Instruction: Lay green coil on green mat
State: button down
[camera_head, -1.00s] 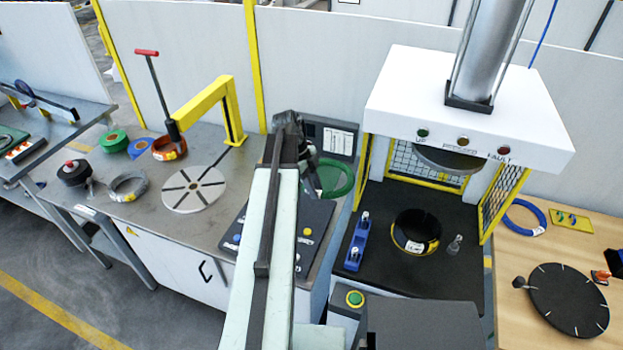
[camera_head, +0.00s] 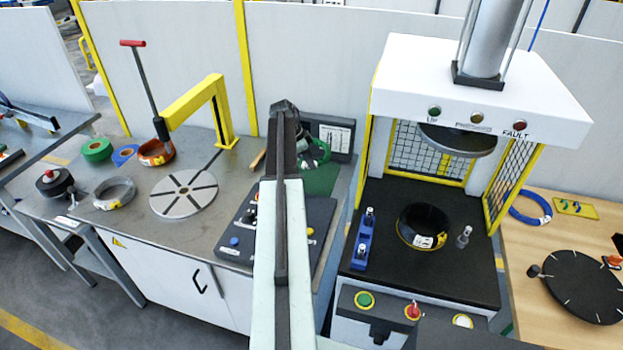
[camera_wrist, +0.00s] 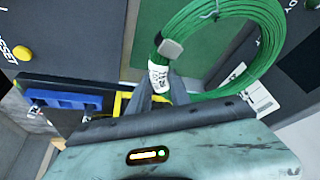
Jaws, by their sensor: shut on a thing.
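The green coil (camera_wrist: 275,70) is a ring of green wire with a grey clip and a white tag, large in the wrist view. In the head view the coil (camera_head: 321,152) is partly hidden behind my arm. My gripper (camera_wrist: 161,85) is shut on the coil near its tag; in the head view my gripper (camera_head: 303,147) is mostly hidden by the arm. The green mat (camera_head: 321,181) lies flat at the back of the grey bench, just below the coil in the picture. The mat also shows behind the coil in the wrist view (camera_wrist: 165,28). The gap between coil and mat is hard to judge.
A dark control panel (camera_head: 314,225) lies in front of the mat. A monitor-like board (camera_head: 336,137) stands behind. The press (camera_head: 480,85) with a black coil (camera_head: 424,224) stands to the right. A slotted grey disc (camera_head: 184,194) and several coils lie to the left.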

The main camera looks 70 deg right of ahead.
jog(key=b, duration=0.7)
send_over(312, 187)
jog(key=w+a, duration=0.1)
jog(key=f, duration=0.6)
jog(key=shift+w+f, duration=0.2)
jog(key=shift+f, duration=0.15)
jog(key=shift+r+p, duration=0.15)
jog(key=shift+p, duration=0.15)
notch_tip(312, 187, down, 4)
jog(key=b, duration=0.4)
jog(key=shift+r, duration=0.25)
jog(key=shift+f, duration=0.2)
jog(key=c, duration=1.2)
grip_release()
jog(key=shift+s, duration=0.1)
jog(key=shift+r, duration=0.1)
